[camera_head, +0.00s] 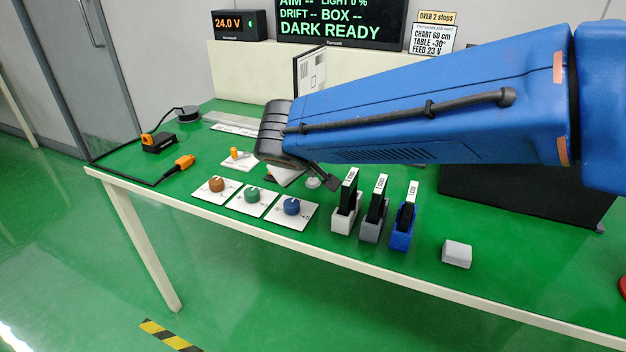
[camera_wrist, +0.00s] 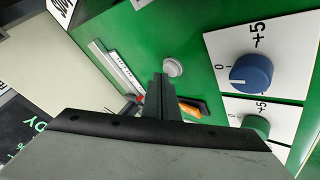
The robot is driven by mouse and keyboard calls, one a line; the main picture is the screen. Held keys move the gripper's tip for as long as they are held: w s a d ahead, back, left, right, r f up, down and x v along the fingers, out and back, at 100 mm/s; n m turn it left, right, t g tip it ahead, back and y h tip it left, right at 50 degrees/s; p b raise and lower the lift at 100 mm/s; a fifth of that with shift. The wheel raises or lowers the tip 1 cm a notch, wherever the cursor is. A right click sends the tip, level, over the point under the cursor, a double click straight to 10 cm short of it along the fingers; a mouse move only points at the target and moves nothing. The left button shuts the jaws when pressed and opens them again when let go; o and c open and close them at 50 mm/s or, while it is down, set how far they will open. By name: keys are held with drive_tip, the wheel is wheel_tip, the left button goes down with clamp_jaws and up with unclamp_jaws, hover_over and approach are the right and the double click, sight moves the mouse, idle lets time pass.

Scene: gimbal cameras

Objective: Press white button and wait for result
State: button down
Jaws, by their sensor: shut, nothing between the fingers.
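A small round white button (camera_head: 313,183) is on the green table, behind the blue knob's plate. In the wrist view the white button (camera_wrist: 173,67) shows just beyond the fingertips. My gripper (camera_head: 332,183) points down beside the button, its fingers shut and empty. In the wrist view my gripper (camera_wrist: 163,78) shows as one dark closed pair of fingers. I cannot tell whether the fingertips touch the button. The screen (camera_head: 340,22) at the back reads "LIGHT 0 %", "DRIFT --", "BOX --" and "DARK READY"; its top line is cut off.
Brown (camera_head: 216,184), green (camera_head: 252,195) and blue (camera_head: 291,207) knobs sit on white plates at the front. Three upright labelled cards stand in holders (camera_head: 370,230) to their right. A small white block (camera_head: 457,253) lies farther right. A 24.0 V display (camera_head: 238,25) is behind.

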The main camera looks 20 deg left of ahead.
sight(312, 183)
drive_tip(key=shift+f, duration=0.45)
idle(0.4)
drive_tip(key=shift+r, duration=0.85)
drive_tip(key=shift+r, duration=2.55)
